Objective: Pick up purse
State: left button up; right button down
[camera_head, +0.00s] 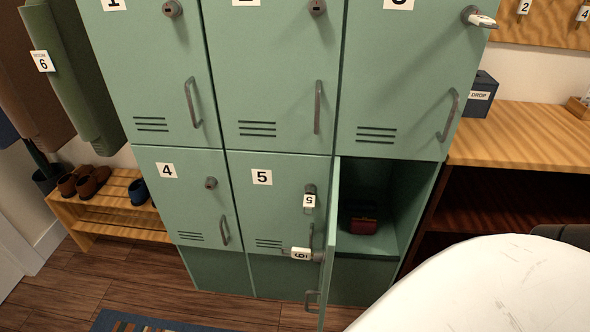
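A small reddish-brown item (363,224), which looks like the purse, sits inside the open bottom-right locker compartment (383,243). It rests on the compartment floor, with a dark shape behind it in shadow. The compartment's green door (330,235) stands open toward me, seen nearly edge-on. A key with a white tag 6 (301,253) is in the door's lock. Neither of my grippers is in view.
Locker doors 1 to 5 are shut; keys hang at door 5 (309,201) and door 3 (482,20). A wooden shelf unit (525,135) stands right of the lockers. A large white rounded surface (480,295) fills the lower right. A shoe bench (115,207) stands left.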

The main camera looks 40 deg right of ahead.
aim_at(358, 225)
jog(key=u, duration=1)
jog(key=i, duration=0.65)
jog(key=z, duration=3.15)
